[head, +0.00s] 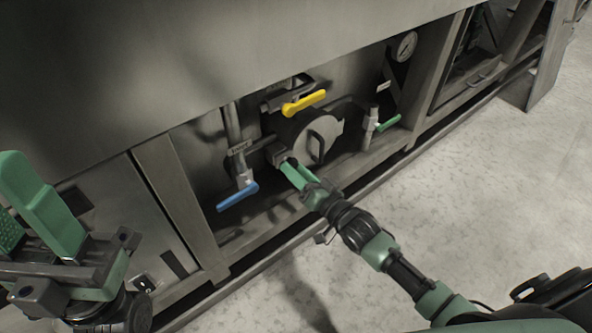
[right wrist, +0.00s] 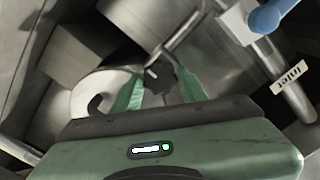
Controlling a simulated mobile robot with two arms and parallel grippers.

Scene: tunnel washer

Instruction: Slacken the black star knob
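The black star knob (right wrist: 162,81) shows in the right wrist view beyond my gripper, between the tips of its two green fingers. My right gripper (right wrist: 162,88) is open, with a finger on either side of the knob; whether either finger touches it I cannot tell. In the head view my right gripper (head: 285,168) reaches to the lower left of the round grey housing (head: 319,139), and its fingers mostly hide the knob. My left gripper (head: 24,212) is at the left edge of the head view, open and empty, its green fingers apart.
A yellow lever (head: 304,103) is above the housing. A blue-handled valve (head: 237,196) is to its left and a green-handled valve (head: 388,123) to its right. A gauge (head: 404,46) sits further right. Frame posts border the bay; the floor (head: 480,180) is clear.

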